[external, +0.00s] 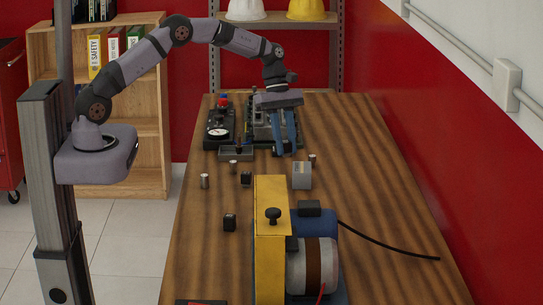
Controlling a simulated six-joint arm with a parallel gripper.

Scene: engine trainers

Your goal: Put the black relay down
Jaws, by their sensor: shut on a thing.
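Two other small black blocks stand on the table, one (246,179) left of the grey box and one (229,222) nearer the camera.
A grey box (301,176) stands in front of the gripper. Small metal cylinders (204,181) stand around. A shallow tray (236,155) and a gauge panel (219,133) are at the left. A yellow-framed motor unit (270,245) fills the near middle. The table's right side is mostly clear.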

